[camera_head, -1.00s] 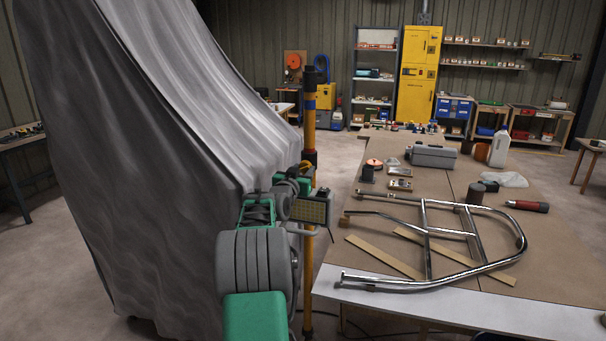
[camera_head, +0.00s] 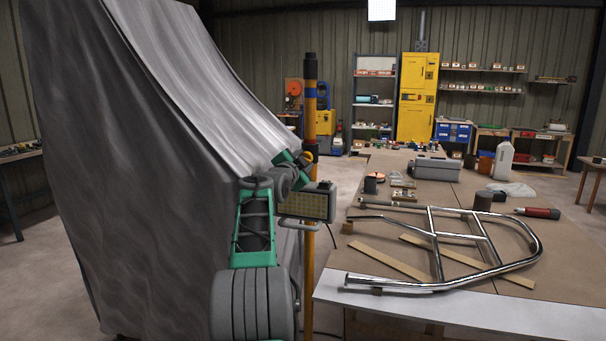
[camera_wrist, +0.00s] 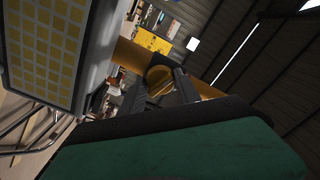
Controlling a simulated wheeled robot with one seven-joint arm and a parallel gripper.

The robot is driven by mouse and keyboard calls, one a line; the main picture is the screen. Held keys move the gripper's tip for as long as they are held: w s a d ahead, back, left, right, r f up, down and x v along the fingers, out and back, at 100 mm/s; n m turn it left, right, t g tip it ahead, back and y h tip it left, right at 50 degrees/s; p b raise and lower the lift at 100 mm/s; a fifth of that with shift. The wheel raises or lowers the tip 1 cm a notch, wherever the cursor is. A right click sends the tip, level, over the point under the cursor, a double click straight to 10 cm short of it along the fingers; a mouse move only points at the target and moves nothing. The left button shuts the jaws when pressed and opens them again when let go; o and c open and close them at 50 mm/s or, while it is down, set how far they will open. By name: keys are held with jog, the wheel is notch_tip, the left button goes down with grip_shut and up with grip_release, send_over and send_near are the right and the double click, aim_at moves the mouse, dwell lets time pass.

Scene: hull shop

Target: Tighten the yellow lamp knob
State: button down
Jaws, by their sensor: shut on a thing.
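The yellow lamp knob (camera_wrist: 160,80) is in the middle of the wrist view, between the dark fingers of my gripper (camera_wrist: 168,84). My gripper is shut on it. In the head view my green and grey arm reaches up to the lamp pole, and the fingers and knob are mostly hidden there. The lamp (camera_head: 306,206) is a grey-framed panel of yellow cells beside the pole; it also fills the upper left of the wrist view (camera_wrist: 55,45). The upright yellow pole (camera_head: 310,135) has a blue band and black top.
A grey draped cover (camera_head: 140,170) stands close on the left of my arm. On the right, a workbench (camera_head: 480,307) carries a bent chrome tube frame (camera_head: 435,245), wooden strips, a grey box (camera_head: 435,168) and a white jug (camera_head: 502,160). Floor shows behind the pole.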

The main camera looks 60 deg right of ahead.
jog(key=m+b, duration=0.1)
jog(key=m, duration=0.1)
jog(key=m+b, duration=0.1)
jog(key=shift+f+m, duration=0.2)
jog(key=shift+m, duration=0.2)
jog(key=m+b, duration=0.2)
jog(key=m, duration=0.1)
jog(key=shift+r+m, duration=0.1)
jog(key=shift+m, duration=0.2)
jog(key=m+b, duration=0.2)
jog(key=m, duration=0.4)
jog(key=shift+r+m, duration=0.15)
jog(key=shift+m, duration=0.15)
jog(key=c, duration=0.9)
grip_release()
jog(key=shift+o, duration=0.2)
jog(key=s+a+b, duration=0.1)
jog(key=a+b, duration=0.2)
jog(key=a, duration=0.4)
jog(key=shift+a+b, duration=0.3)
jog(key=shift+a, duration=0.05)
